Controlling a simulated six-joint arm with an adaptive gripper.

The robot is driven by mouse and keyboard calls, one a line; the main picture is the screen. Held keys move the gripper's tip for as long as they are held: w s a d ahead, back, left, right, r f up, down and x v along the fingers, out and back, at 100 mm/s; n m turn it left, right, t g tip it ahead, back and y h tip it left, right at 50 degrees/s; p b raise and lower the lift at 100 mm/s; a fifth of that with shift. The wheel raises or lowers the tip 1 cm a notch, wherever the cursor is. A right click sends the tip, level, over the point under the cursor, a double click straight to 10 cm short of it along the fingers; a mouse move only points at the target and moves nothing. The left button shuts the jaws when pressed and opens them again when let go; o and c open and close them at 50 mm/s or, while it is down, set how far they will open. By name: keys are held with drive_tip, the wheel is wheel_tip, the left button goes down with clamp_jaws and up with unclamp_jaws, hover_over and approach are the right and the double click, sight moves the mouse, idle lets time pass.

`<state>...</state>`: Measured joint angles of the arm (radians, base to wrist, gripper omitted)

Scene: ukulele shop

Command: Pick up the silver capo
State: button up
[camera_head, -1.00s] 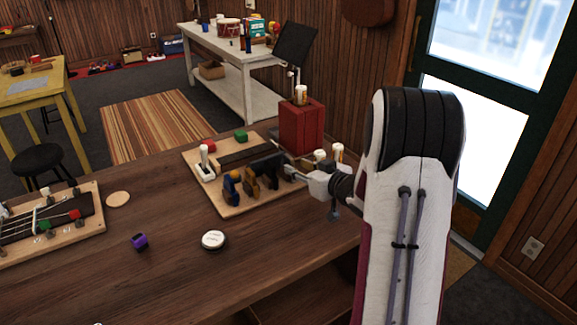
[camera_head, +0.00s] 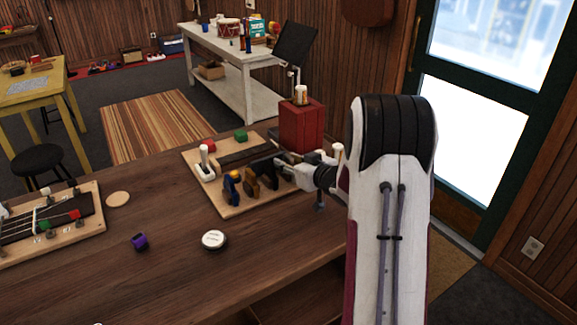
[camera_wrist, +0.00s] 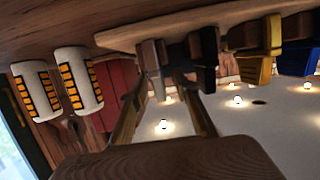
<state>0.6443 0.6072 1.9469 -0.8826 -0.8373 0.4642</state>
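Several capos stand in a row on a wooden board (camera_head: 228,208) on the bench. In the wrist view, which looks upside down, a grey capo (camera_wrist: 151,58), apparently the silver one, stands at the left end of the row. Contact cannot be told. In the head view my gripper (camera_head: 287,170) hides most of that capo.
A red box (camera_head: 301,126) stands behind my gripper. White shakers with orange marks (camera_wrist: 80,80) stand close beside my fingers. A round white tin (camera_head: 214,240) and a purple item (camera_head: 140,241) lie on the open front of the bench. A ukulele neck on a board (camera_head: 50,225) lies left.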

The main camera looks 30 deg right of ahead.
sight(289, 156)
idle(0.3)
clamp_jaws()
drive_tip(key=shift+r, duration=5)
